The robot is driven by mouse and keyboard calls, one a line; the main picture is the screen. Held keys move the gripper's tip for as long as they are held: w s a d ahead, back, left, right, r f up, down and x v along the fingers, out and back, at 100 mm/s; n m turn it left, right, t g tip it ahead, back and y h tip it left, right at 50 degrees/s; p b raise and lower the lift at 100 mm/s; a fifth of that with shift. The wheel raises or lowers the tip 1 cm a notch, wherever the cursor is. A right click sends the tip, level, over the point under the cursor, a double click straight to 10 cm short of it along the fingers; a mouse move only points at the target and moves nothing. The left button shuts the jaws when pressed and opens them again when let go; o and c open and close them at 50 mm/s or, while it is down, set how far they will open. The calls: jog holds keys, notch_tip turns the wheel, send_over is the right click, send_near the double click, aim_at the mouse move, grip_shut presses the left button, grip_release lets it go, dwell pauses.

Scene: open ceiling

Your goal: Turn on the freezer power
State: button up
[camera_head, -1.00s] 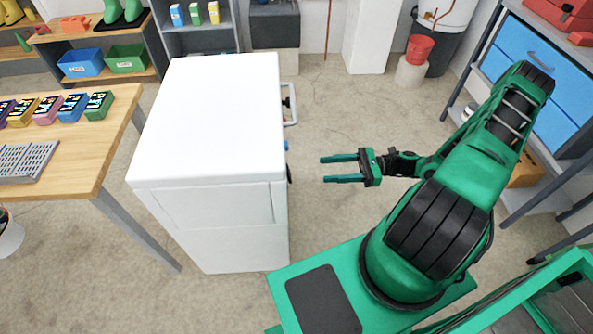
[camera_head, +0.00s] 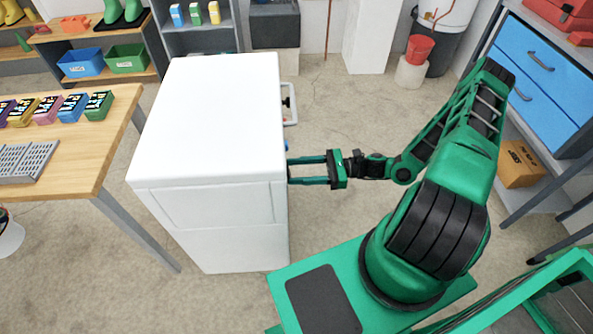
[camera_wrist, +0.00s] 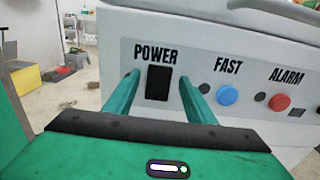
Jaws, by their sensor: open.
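The white freezer (camera_head: 215,115) stands left of my arm in the head view. In the wrist view its control panel (camera_wrist: 212,60) carries a black switch (camera_wrist: 158,83) under the word POWER. My gripper (camera_head: 290,170) is open and empty, at the freezer's right side. In the wrist view my gripper (camera_wrist: 160,88) has one green finger on each side of the power switch, its tips close to the panel. I cannot tell whether the tips touch it. The switch looks black and unlit.
A blue FAST button (camera_wrist: 228,95) and a red ALARM button (camera_wrist: 279,102) sit right of the switch. A wooden table (camera_head: 85,150) stands left of the freezer. A shelf with blue drawers (camera_head: 540,95) stands at the right. Floor (camera_head: 340,110) behind my arm is clear.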

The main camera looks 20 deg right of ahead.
jog(key=shift+c, duration=0.3)
jog(key=c, duration=1)
jog(key=shift+w+d+f+t+y, duration=0.1)
jog(key=shift+f+t+y, duration=0.3)
jog(key=shift+y, duration=0.5)
jog(key=shift+d+f+t+y, duration=0.1)
jog(key=shift+f+t+y, duration=0.25)
jog(key=shift+y, duration=0.55)
jog(key=shift+r, duration=0.1)
jog(key=o, duration=0.9)
jog(key=shift+o, duration=0.8)
jog(key=shift+a, duration=0.1)
